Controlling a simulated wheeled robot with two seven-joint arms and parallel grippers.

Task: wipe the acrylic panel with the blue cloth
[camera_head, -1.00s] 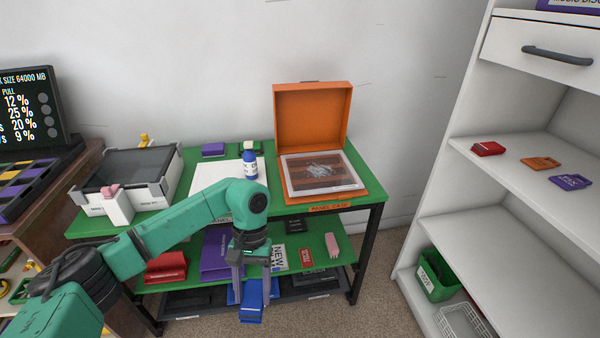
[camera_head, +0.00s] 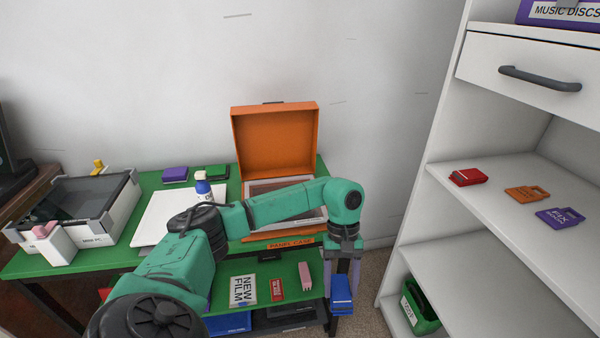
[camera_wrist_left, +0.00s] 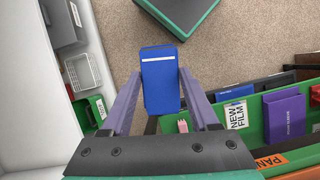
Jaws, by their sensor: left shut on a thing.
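My left gripper (camera_head: 341,277) is shut on the blue cloth (camera_head: 341,294), which hangs below it, right of the green table's front corner. In the left wrist view the cloth (camera_wrist_left: 160,80) is a blue folded block with a pale stripe, between the two purple-grey fingers. The acrylic panel (camera_head: 262,187) lies in the open orange case (camera_head: 276,142) on the tabletop. The gripper is apart from the panel, lower and nearer. My right gripper is not in view.
A blue and white bottle (camera_head: 203,188) stands on a white sheet (camera_head: 165,217) left of the case. A printer-like box (camera_head: 75,207) is farther left. The lower shelf (camera_head: 222,284) holds small boxes. A white shelf unit (camera_head: 437,205) stands at right, with floor between.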

